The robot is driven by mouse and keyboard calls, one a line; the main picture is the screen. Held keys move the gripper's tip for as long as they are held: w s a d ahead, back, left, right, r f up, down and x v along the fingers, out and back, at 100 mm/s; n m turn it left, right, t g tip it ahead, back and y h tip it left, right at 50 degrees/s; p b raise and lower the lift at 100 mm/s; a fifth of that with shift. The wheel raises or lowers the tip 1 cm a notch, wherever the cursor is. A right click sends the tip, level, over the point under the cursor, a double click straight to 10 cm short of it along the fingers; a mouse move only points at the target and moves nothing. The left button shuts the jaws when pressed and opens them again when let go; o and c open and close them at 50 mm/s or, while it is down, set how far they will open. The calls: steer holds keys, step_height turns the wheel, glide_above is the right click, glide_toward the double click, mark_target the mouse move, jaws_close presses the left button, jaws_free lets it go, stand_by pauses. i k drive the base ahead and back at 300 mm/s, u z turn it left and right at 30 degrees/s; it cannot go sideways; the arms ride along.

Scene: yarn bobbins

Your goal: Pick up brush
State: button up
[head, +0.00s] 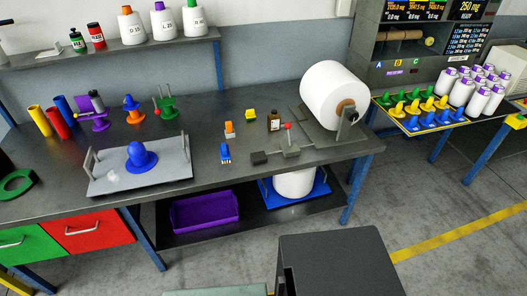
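A small blue item with a pale part (225,153) lies on the grey workbench (190,115), right of the grey tray; it may be the brush, but it is too small to be sure. A small orange and white item (229,129) and a small yellow item (250,115) stand behind it and could also be small tools. My gripper is not in view.
A grey tray (172,181) with a blue cone stands left. A large white roll (330,95) on a holder, a brown bottle (274,121) and a red-knobbed device (288,140) stand right. A purple bin (205,211) sits below.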

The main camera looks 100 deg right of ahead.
mark_target(225, 152)
steer(key=k, duration=0.9)
steer(key=z, duration=1)
steer(key=i, duration=1.5)
steer(key=u, duration=0.05)
